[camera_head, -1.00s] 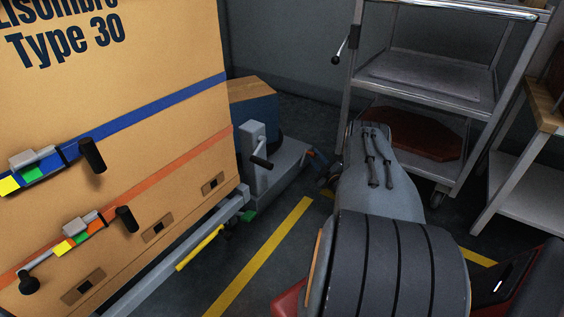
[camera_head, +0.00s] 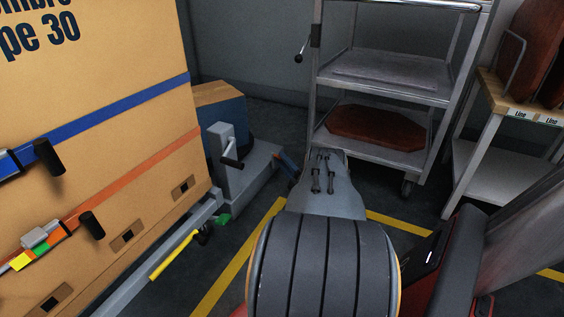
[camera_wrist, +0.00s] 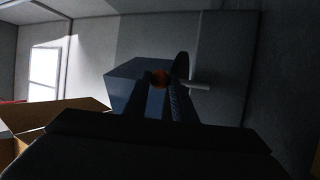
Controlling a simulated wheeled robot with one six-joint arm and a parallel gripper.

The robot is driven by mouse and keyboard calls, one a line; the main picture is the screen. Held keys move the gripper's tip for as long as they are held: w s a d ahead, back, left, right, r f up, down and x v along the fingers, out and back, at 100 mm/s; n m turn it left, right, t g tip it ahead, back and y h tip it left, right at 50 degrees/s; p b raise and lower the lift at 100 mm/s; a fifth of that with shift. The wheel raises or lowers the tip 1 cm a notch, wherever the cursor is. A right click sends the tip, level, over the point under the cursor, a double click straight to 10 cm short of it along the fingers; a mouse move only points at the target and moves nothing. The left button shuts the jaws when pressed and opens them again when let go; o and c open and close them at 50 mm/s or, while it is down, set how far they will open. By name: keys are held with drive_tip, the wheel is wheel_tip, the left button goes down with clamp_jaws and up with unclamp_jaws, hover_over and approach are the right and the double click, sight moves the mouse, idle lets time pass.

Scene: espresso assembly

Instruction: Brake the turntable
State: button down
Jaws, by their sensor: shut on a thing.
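My gripper (camera_wrist: 165,88) shows in the wrist view, with its two dark fingers closed around a small orange-red knob (camera_wrist: 160,78). A dark disc with a pale rod (camera_wrist: 196,85) is close beside the fingertips, in front of a dark box (camera_wrist: 126,84). In the head view my arm hides most of the gripper. A small blue and orange part (camera_head: 286,160) shows left of the arm, by a low grey base (camera_head: 258,168) with a grey post and crank (camera_head: 228,150). I cannot tell which part is the turntable's brake.
A large cardboard crate (camera_head: 100,140) with blue and orange straps stands at left, above a grey rail with a yellow bar (camera_head: 174,254). A metal shelf cart (camera_head: 390,80) holds a reddish-brown slab (camera_head: 375,127). A wood-topped table (camera_head: 510,100) stands at right. Yellow lines mark the floor.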

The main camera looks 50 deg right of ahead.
drive_tip(key=shift+a, duration=0.1)
idle(0.3)
drive_tip(key=c, duration=1.5)
unclamp_jaws()
drive_tip(key=shift+c, duration=0.2)
